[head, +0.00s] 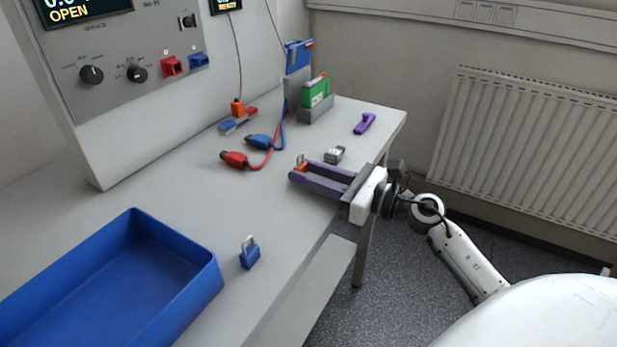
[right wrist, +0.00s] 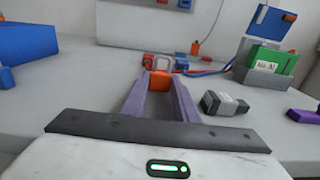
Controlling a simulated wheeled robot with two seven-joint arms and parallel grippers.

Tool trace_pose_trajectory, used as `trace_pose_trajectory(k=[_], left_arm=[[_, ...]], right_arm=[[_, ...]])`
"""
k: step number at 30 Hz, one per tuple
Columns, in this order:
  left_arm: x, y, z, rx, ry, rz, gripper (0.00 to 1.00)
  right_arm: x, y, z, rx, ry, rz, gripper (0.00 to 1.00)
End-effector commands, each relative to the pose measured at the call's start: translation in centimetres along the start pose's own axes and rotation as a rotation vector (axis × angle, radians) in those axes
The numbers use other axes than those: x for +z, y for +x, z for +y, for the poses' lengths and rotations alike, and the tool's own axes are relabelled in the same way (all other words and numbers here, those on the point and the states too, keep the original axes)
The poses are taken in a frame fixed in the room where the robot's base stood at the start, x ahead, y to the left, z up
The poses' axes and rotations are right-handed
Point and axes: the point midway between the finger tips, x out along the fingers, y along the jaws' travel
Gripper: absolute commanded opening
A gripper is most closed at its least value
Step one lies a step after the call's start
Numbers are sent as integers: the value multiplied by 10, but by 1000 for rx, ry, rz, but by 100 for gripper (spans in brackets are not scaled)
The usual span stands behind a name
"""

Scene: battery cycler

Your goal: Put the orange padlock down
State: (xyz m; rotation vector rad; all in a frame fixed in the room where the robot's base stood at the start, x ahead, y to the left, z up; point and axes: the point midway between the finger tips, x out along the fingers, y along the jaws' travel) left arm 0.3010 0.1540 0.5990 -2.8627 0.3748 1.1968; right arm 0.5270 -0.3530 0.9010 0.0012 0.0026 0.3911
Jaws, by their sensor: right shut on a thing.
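The orange padlock (head: 301,166) is between the fingertips of my right gripper (head: 299,173), with its grey shackle pointing up. In the right wrist view the orange padlock (right wrist: 159,81) sits at the far end of the two purple fingers, and my right gripper (right wrist: 160,88) is shut on it. The gripper is low over the grey table (head: 190,190), reaching in from its right edge. I cannot tell whether the padlock touches the tabletop. My left gripper is not in view.
A blue padlock (head: 249,257) stands near the front edge beside a blue tray (head: 216,275). Red (head: 235,159) and blue (head: 258,141) cable plugs lie behind the gripper. A small grey-black block (head: 334,154), a green battery (head: 317,92) in a holder and a purple piece (head: 365,123) are further back.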

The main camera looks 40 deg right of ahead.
Motion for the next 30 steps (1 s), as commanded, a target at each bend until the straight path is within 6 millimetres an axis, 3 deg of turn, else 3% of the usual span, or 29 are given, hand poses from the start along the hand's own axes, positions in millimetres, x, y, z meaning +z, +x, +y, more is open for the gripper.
trace_pose_trajectory(k=[12,13,16,27,30], left_arm=[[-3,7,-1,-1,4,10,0],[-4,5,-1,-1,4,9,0],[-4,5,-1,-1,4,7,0],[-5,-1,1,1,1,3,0],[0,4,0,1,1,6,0]], right_arm=[[-7,0,0,0,-3,-1,10],[-6,0,0,0,-2,0,31],[-5,0,0,0,-2,0,45],[1,0,0,0,-1,0,45],[-6,-15,0,-1,0,3,45]])
